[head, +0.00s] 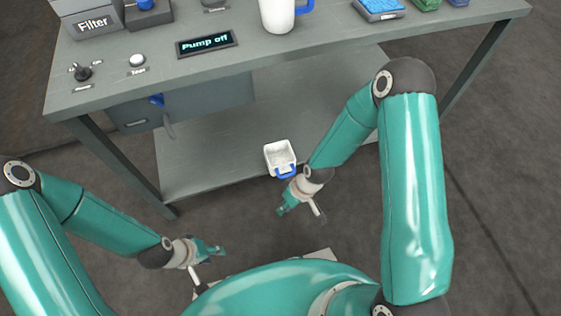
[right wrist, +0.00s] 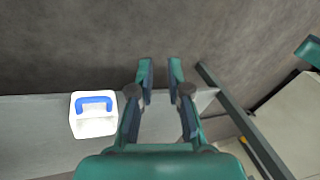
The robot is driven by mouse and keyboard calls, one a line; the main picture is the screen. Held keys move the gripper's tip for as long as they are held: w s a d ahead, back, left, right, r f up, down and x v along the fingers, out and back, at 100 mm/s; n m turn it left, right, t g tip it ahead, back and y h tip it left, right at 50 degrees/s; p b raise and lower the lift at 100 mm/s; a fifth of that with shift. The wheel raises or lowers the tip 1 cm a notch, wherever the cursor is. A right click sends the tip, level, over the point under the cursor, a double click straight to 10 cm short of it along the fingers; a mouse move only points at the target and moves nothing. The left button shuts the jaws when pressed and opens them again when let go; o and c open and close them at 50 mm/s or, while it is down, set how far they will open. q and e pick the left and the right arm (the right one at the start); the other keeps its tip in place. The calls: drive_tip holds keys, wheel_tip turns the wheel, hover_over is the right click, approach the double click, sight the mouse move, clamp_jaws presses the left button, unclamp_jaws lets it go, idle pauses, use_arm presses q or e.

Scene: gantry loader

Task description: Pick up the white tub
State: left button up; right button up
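The white tub (head: 279,154) is a small open box with a blue handle on its near side. It sits on the grey lower shelf, close to the front edge. It also shows in the right wrist view (right wrist: 92,122), left of the fingers. My right gripper (head: 284,209) is just in front of the tub in the head view, apart from it. In the right wrist view its two fingers (right wrist: 160,68) are spread with nothing between them. My left gripper (head: 217,250) is far to the lower left of the tub; its finger gap is too small to make out.
The workbench top (head: 340,60) overhangs the lower shelf (head: 215,165). A grey drawer unit (head: 200,103) hangs under it at left. On top are a "Pump off" display (head: 207,44), a white jug (head: 277,15) and a blue sponge-like block (head: 379,8). Bench legs flank the shelf.

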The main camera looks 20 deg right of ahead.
drive_tip(key=w+n+h, duration=0.1)
drive_tip(key=w+n, duration=0.5)
drive_tip(key=w, duration=0.3)
wheel_tip(320, 180, up, 4)
drive_tip(key=n+h+b, duration=0.2)
drive_tip(key=n+h, duration=0.1)
drive_tip(key=n, duration=0.5)
hover_over(284, 168)
wheel_tip(284, 168, down, 11)
drive_tip(key=b, duration=0.2)
drive_tip(key=shift+a+b, duration=0.15)
drive_tip(key=shift+b, duration=0.15)
wheel_tip(284, 168, down, 5)
drive_tip(key=shift+w+f+b, duration=0.1)
drive_tip(key=shift+b, duration=1.05)
clamp_jaws()
